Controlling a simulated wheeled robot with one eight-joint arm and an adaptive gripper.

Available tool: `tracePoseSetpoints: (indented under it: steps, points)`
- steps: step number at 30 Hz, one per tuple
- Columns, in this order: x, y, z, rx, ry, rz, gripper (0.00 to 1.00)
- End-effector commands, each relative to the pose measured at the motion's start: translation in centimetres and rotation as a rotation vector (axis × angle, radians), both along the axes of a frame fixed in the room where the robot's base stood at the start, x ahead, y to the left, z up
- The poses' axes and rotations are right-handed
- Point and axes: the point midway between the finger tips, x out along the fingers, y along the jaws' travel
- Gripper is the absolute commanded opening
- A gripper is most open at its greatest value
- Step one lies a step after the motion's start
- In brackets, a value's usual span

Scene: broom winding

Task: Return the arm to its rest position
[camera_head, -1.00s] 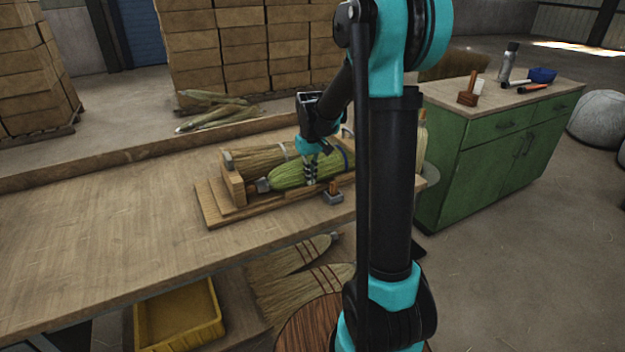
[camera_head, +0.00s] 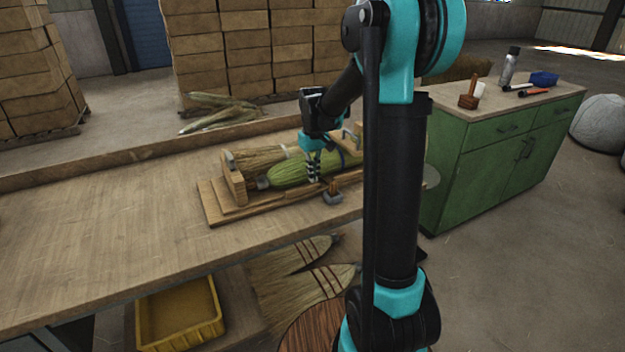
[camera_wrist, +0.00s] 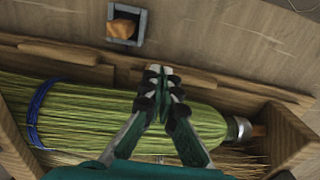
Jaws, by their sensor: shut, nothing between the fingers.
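My gripper (camera_head: 314,176) is shut and empty. In the head view it hangs over the wooden winding fixture (camera_head: 208,204) on the workbench. Below it lies a green broom head (camera_head: 288,174) with a blue band, beside a tan broom bundle (camera_head: 258,158). In the wrist view my fingertips (camera_wrist: 162,80) point across the green broom head (camera_wrist: 85,112). The blue band (camera_wrist: 35,112) is at the left and a metal collar (camera_wrist: 240,130) at the right. I cannot tell whether the fingertips touch the bristles.
The bench (camera_head: 100,215) is clear to the left. A green cabinet (camera_head: 490,175) stands at the right. A yellow bin (camera_head: 180,315) and brooms (camera_head: 300,285) are below the bench.

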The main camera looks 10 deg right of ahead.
Motion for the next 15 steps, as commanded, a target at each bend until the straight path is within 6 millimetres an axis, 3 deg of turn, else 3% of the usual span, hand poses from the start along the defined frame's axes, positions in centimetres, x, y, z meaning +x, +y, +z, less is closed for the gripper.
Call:
tracePoseSetpoints:
  steps: [9,15]
  points:
    - [-0.1,0.0,5.7,0.000,0.000,0.000,0.00]
    - [-0.1,0.0,7.3,0.000,0.000,-0.001,0.00]
